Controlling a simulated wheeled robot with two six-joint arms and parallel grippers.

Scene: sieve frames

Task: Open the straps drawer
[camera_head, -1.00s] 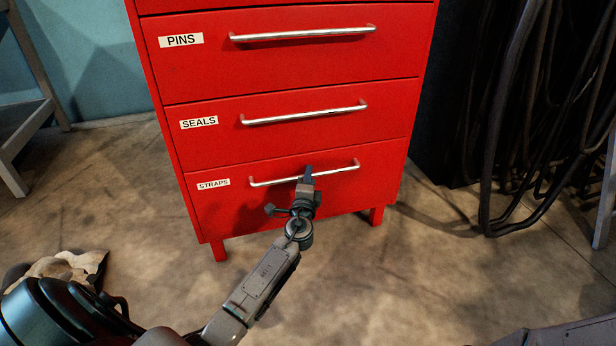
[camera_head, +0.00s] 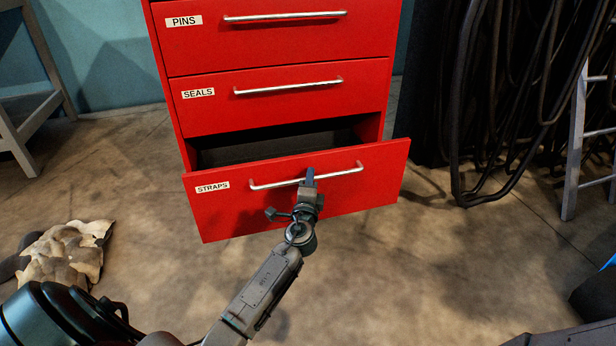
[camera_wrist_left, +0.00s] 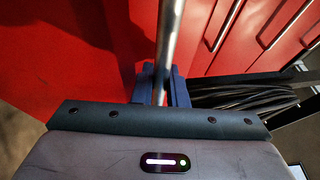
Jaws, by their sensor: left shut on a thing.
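The straps drawer (camera_head: 285,205) is the lowest drawer of the red cabinet (camera_head: 285,105). It stands pulled out, with a dark gap behind its front where part of the inside shows. Its silver bar handle (camera_head: 340,171) runs across the upper part of the front. My left gripper (camera_head: 309,178) is shut on the handle near its middle. In the left wrist view the silver bar (camera_wrist_left: 168,45) passes between the blue fingers (camera_wrist_left: 160,85). My right gripper is not in view.
The pins drawer (camera_head: 280,38) and seals drawer (camera_head: 280,103) above are closed. Black hoses (camera_head: 490,100) hang at the right by a grey ladder (camera_head: 580,145). A crumpled tan cloth (camera_head: 65,255) lies at the lower left. Floor in front of the cabinet is clear.

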